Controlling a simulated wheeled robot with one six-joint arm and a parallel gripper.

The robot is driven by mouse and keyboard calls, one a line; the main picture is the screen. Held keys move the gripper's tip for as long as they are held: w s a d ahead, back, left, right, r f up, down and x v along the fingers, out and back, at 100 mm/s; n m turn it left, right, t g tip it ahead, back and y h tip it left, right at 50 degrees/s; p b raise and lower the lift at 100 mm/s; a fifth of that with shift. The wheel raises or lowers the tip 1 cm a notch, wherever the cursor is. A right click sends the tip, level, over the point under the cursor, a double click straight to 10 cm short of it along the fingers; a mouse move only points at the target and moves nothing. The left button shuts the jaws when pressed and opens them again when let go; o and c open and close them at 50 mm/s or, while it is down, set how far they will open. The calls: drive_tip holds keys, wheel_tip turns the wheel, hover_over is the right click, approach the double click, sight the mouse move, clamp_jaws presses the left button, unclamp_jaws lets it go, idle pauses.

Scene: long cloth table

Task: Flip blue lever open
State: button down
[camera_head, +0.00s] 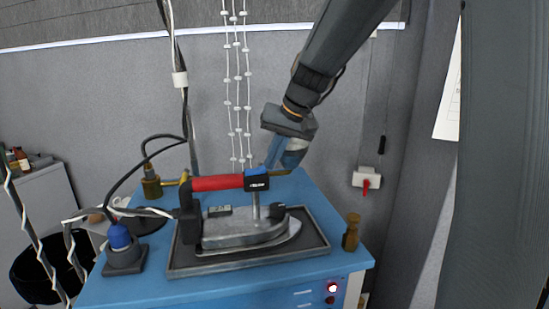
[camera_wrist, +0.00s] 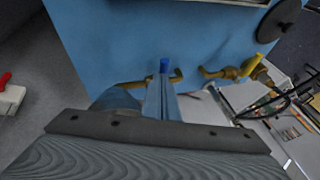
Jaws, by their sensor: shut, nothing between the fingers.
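The blue lever (camera_head: 271,152) stands up at the back of the blue table, just beyond the right end of the iron's red handle. Its bright blue tip (camera_wrist: 163,66) shows in the wrist view, by a brass fitting (camera_wrist: 177,77). My gripper (camera_head: 292,160) points down right beside the lever, on its right in the head view. The gripper (camera_wrist: 152,98) is shut with nothing held. It partly covers the lever and fitting in the wrist view. I cannot tell whether gripper and lever touch.
A clothes iron with a red handle (camera_head: 217,183) sits on a dark tray (camera_head: 183,268) just in front.

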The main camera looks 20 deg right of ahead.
drive_tip(key=shift+s+a+m+h+p, duration=0.1)
drive_tip(key=shift+a+m+h+p, duration=0.25)
drive_tip(key=shift+m, duration=0.25)
